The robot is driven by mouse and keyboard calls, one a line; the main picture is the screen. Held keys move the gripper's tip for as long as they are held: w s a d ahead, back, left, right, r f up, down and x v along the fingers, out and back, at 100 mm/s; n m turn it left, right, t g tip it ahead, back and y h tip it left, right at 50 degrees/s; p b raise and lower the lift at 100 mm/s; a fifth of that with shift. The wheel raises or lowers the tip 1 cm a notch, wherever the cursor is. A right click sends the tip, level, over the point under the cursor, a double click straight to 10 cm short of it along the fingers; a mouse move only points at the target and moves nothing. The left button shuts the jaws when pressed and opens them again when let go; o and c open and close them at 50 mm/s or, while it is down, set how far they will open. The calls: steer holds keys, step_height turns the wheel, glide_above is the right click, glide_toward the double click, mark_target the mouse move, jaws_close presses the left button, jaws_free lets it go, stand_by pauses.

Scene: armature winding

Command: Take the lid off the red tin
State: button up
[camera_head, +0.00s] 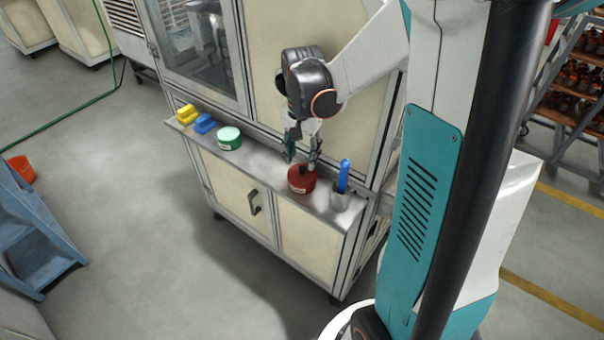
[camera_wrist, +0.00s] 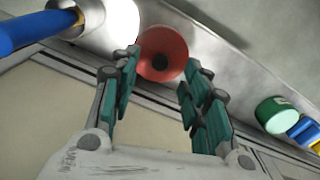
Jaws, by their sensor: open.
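The red tin (camera_head: 301,179) stands upright on the metal ledge of the cabinet. In the wrist view the red tin (camera_wrist: 163,56) shows from above, with a dark round knob in the middle of its top. The lid seems to be on it; I cannot make out a seam. My gripper (camera_head: 301,161) is open just above and behind the tin. In the wrist view its two teal-padded fingers (camera_wrist: 160,78) are spread to either side of the tin's near part, with nothing between the pads. I cannot tell if a finger touches it.
A metal cup (camera_head: 340,199) with a blue handle (camera_head: 343,176) stands close right of the tin. A green tin (camera_head: 229,138), a blue block (camera_head: 204,123) and a yellow block (camera_head: 186,114) sit further left on the narrow ledge (camera_head: 262,157). The cabinet wall rises behind.

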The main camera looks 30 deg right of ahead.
mark_target(302, 167)
steer(key=f, duration=0.2)
steer(key=f+b, duration=0.1)
steer(key=f, duration=0.2)
steer(key=shift+w+d, duration=0.15)
steer(key=shift+w, duration=0.05)
steer(key=c, duration=1)
